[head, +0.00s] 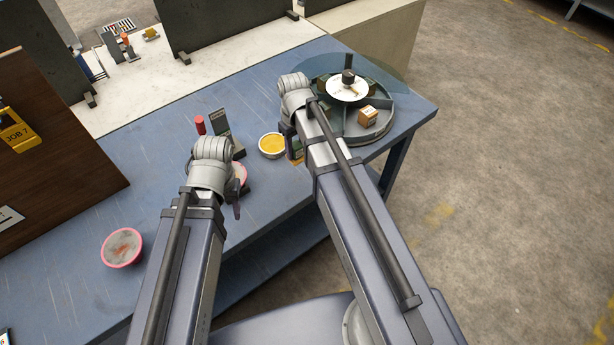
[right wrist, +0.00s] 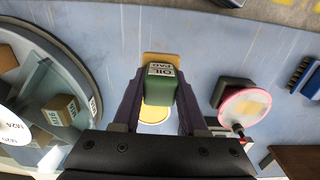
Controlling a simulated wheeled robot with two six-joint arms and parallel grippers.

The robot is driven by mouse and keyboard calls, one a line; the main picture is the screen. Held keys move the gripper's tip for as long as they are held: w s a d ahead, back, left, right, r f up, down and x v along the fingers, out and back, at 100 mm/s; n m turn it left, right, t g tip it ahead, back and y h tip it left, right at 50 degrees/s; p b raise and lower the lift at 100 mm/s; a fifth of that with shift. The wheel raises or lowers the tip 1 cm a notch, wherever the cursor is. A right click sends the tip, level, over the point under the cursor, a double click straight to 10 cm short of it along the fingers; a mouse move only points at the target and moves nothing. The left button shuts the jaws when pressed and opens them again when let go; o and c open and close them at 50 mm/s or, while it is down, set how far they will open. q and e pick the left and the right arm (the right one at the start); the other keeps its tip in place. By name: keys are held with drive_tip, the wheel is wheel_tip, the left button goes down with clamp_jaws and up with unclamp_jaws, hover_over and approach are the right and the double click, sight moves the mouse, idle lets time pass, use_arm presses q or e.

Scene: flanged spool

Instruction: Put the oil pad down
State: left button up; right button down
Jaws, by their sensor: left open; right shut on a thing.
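The oil pad (right wrist: 160,88) is a green block with a white "OIL PAD" label and a tan base. In the right wrist view it sits between the purple fingers of my right gripper (right wrist: 160,100), which is shut on it. A round tin with a yellow inside (right wrist: 154,114) shows partly behind the pad; I cannot tell whether they touch. In the head view the tin (head: 272,145) stands just left of my right gripper (head: 294,150), whose fingers are mostly hidden by its arm. My left gripper (head: 237,200) is open, beside a pink-rimmed disc (head: 240,173).
A round compartmented tray (head: 390,122) holding small boxes stands at the table's right end. A red cylinder (head: 200,125) and dark upright panel (head: 221,125) stand behind my left gripper. A pink-rimmed dish (head: 122,248) lies front left. The blue table (head: 80,220) is clear around it.

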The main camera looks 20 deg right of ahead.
use_arm(q)
drive_tip(key=shift+f+b, duration=5.1)
drive_tip(key=shift+f, duration=0.05)
use_arm(e)
drive_tip(key=shift+f, duration=5.1)
use_arm(q)
drive_tip(key=shift+r, duration=0.15)
use_arm(e)
drive_tip(key=shift+r, duration=0.15)
drive_tip(key=shift+c, duration=2.2)
unclamp_jaws()
wheel_tip(320, 180, up, 12)
drive_tip(key=p, duration=1.2)
use_arm(q)
wheel_tip(320, 180, up, 12)
use_arm(e)
drive_tip(key=s+a+h, duration=0.1)
drive_tip(key=s+a, duration=0.9)
drive_tip(key=s, duration=0.4)
drive_tip(key=shift+s+a, duration=0.15)
drive_tip(key=shift+a, duration=0.15)
